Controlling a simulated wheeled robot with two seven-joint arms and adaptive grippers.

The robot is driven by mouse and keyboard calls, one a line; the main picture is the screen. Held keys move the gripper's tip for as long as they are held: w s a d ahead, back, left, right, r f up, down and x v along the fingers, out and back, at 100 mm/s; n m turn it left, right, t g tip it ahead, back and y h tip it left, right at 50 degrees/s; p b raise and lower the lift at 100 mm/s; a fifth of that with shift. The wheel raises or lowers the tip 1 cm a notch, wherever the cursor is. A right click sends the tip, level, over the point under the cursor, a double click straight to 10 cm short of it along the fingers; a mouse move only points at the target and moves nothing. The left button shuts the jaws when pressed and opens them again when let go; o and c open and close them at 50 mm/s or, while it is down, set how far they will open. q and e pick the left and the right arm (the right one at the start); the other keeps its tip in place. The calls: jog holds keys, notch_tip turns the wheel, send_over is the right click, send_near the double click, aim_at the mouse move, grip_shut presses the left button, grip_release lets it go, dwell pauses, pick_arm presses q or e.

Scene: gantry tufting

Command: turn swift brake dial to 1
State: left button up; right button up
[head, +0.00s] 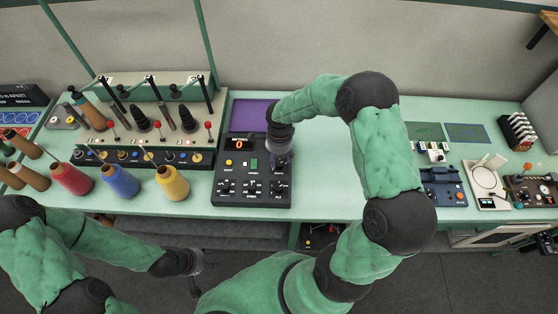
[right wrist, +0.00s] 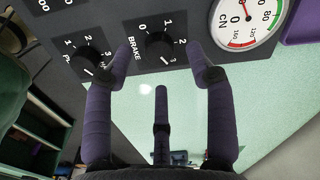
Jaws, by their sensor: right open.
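The brake dial (right wrist: 160,45) is a black round knob labelled BRAKE in the right wrist view, with a numbered scale around it. In the head view the gripper (head: 280,158) hides the box's right side. My left gripper (head: 196,270) hangs in front of the table.
Beside the brake dial is another dial (right wrist: 88,62), and a round gauge (right wrist: 245,18) is at the top right. A purple mat (head: 250,114) lies behind the box. Spools (head: 172,183) and a rack stand left.

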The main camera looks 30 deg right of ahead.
aim_at(279, 163)
notch_tip(279, 163, down, 2)
jog(key=shift+s+f, duration=0.1)
jog(key=shift+f, duration=0.5)
grip_shut()
